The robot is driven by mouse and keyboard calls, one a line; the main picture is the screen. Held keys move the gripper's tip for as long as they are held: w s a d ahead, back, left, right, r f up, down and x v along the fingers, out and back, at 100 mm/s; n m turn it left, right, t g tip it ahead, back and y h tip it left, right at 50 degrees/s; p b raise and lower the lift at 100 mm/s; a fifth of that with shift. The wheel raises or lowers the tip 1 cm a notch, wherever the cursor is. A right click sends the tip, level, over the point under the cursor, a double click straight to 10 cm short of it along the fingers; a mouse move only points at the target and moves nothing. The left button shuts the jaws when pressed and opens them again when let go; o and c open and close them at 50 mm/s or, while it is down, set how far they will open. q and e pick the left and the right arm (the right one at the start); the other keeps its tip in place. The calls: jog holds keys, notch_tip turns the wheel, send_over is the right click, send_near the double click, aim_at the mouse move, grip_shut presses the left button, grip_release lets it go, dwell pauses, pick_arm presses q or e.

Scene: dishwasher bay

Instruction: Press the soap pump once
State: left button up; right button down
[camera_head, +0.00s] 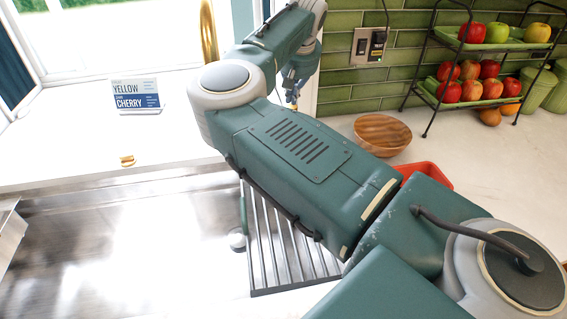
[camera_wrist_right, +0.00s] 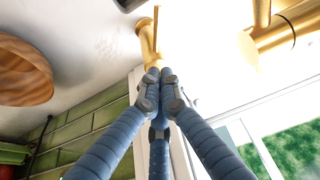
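The gold soap pump (camera_wrist_right: 148,45) shows in the right wrist view, just past my right fingertips, with a narrow nozzle beside its post. My right gripper (camera_wrist_right: 160,76) has its blue-grey fingers drawn together at the tips, with nothing seen held between them. The tips overlap the pump in the picture; I cannot tell whether they touch it. In the head view my right gripper (camera_head: 291,92) points down beyond my arm, above the counter near the tiled wall. The pump is mostly hidden there. My left gripper is out of view.
A gold faucet (camera_head: 209,35) stands left of my right arm. The steel sink (camera_head: 130,240) holds a slatted rack (camera_head: 275,250). A wooden bowl (camera_head: 382,134), a red tray (camera_head: 428,175) and a fruit stand (camera_head: 433,108) are on the right. A sign (camera_head: 136,95) stands at the left.

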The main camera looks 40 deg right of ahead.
jog(key=shift+f, duration=0.25)
notch_tip(320, 180, down, 3)
jog(key=shift+s+r+b, duration=0.1)
jog(key=shift+b, duration=1.1)
jog(key=shift+r+p, duration=0.9)
jog(key=shift+r, duration=0.6)
jog(key=shift+r, duration=0.15)
jog(key=shift+r+p, duration=0.6)
jog(key=shift+r, duration=0.3)
